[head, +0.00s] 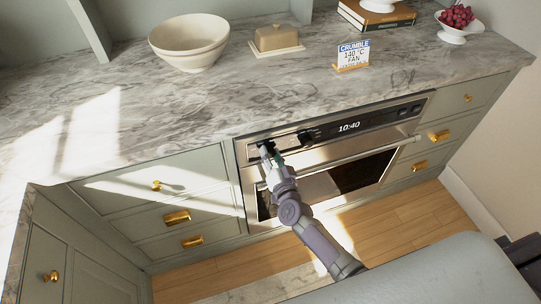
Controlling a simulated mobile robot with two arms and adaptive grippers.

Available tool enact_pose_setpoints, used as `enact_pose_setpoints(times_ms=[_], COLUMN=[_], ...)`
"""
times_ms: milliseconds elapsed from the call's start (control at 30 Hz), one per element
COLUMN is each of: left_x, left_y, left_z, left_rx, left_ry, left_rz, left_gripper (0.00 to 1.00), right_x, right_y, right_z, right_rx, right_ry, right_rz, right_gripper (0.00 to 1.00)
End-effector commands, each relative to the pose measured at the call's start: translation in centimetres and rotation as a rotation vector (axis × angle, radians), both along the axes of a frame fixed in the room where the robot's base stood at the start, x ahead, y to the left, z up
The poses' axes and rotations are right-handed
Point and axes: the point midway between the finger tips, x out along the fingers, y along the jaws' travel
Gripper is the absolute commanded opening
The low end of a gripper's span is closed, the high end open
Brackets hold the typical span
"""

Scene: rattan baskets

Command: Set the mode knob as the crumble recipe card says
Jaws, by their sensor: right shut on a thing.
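The oven's control panel (387,117) runs along its top, under the marble counter, with a lit display reading 10:40. My right gripper (267,150) is at the panel's left end, shut on a dark knob there. The gripper hides most of that knob, so I cannot tell its setting. A second dark knob (308,135) shows to its right, clear of the gripper. The recipe card (352,56) stands on the counter in a wooden holder and reads CRUMBLE, 140 °C, FAN, with a smaller line too small to read. My left gripper is not in view.
The oven door (360,172) is closed, with a handle bar (350,155) just below the panel. On the counter stand a cream bowl (188,42), a butter dish (276,39), stacked books (375,16) and a bowl of grapes (458,22). The counter's left part is clear.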

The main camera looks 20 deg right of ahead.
Motion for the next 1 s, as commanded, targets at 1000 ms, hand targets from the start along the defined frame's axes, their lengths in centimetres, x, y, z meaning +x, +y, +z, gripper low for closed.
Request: enact_pose_setpoints(times_ms=[1000], left_x=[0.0], left_y=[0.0], left_z=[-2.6], left_rx=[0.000], left_ry=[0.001], left_rz=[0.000], left_gripper=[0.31], right_x=[-0.1], right_y=[-0.1], right_z=[-0.3], right_rx=[0.738], right_ry=[0.028], right_rz=[0.000], right_gripper=[0.02])
